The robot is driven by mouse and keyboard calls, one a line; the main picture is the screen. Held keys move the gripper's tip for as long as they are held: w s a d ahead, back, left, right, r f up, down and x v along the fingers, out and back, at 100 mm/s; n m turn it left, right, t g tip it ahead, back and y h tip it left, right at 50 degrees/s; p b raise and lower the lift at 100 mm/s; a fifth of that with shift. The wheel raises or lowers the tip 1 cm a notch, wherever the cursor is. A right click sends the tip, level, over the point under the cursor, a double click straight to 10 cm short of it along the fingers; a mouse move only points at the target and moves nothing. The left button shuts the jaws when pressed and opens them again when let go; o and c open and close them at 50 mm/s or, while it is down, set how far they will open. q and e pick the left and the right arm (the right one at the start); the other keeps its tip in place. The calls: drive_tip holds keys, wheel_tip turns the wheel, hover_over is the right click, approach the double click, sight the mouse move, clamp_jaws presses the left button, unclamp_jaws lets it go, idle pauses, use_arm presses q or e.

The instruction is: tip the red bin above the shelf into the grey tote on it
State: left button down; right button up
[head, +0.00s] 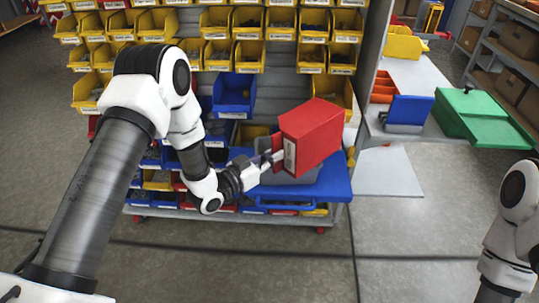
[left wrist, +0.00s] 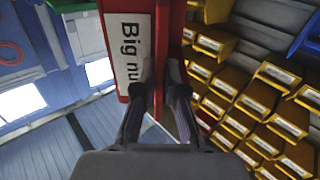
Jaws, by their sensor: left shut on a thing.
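The red bin (head: 318,132) is held above the blue shelf (head: 338,178), over the grey tote (head: 262,172). Closed red faces show, its opening is hidden, and its white label stands on end, so it looks turned on its side. My left gripper (head: 275,158) is shut on the bin's labelled front. In the left wrist view both fingers (left wrist: 160,88) are at the red bin (left wrist: 172,30), beside the label, which reads "Big nu". The tote is mostly hidden by the bin and gripper, and its inside cannot be seen. My right gripper is out of view.
A rack of yellow bins (head: 248,52) stands behind the shelf. A blue bin (head: 233,95) hangs near my left arm. At right, a pale bench holds a blue bin (head: 408,112) and a green box (head: 484,117). The floor in front is clear.

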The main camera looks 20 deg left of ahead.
use_arm(q)
drive_tip(key=m, duration=0.2)
drive_tip(key=d+m, duration=0.1)
drive_tip(key=m, duration=0.1)
drive_tip(key=s+d+r+m, duration=0.1)
drive_tip(key=m, duration=0.1)
drive_tip(key=shift+s+d+r+p, duration=0.1)
drive_tip(key=shift+d+p, duration=0.05)
drive_tip(key=shift+p, duration=0.25)
drive_tip(key=m+b, duration=0.1)
drive_tip(key=m, duration=0.2)
drive_tip(key=f+m+b, duration=0.1)
drive_tip(key=m+b, duration=0.1)
drive_tip(key=m, duration=0.1)
drive_tip(key=shift+s+m, duration=0.1)
drive_tip(key=shift+m, duration=0.3)
drive_tip(key=m+b, duration=0.1)
drive_tip(key=m, duration=0.1)
drive_tip(key=a+f+m+b, duration=0.1)
drive_tip(key=w+a+f+m+b, duration=0.1)
drive_tip(key=m, duration=0.1)
drive_tip(key=shift+w+f+m+b, duration=0.1)
drive_tip(key=shift+f+m+b, duration=0.1)
drive_tip(key=shift+m+b, duration=0.15)
drive_tip(key=shift+r, duration=0.1)
